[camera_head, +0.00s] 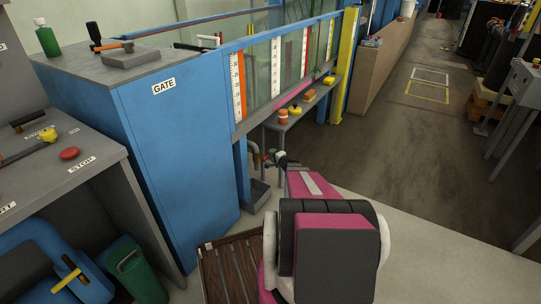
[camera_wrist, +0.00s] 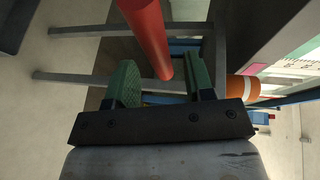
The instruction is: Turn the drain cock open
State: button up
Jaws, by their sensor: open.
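The drain cock's red handle (camera_wrist: 150,35) shows in the wrist view as a thick red bar coming down from the top edge. Its lower end is between my gripper's (camera_wrist: 163,72) two green-padded fingers, with gaps at both sides. The gripper is open, and no grip on the bar shows. In the head view my gripper (camera_head: 282,159) is beside the brown drain pipe (camera_head: 255,160) under the flume. Small red and green parts show there, partly hidden by my arm. The cock's body is not clear in either view.
A grey bench (camera_head: 318,103) with an orange-and-white cylinder (camera_head: 283,116) stands close behind my gripper. The blue GATE cabinet (camera_head: 165,140) is at the left.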

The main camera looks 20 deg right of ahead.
jog(key=shift+x, duration=1.5)
grip_shut()
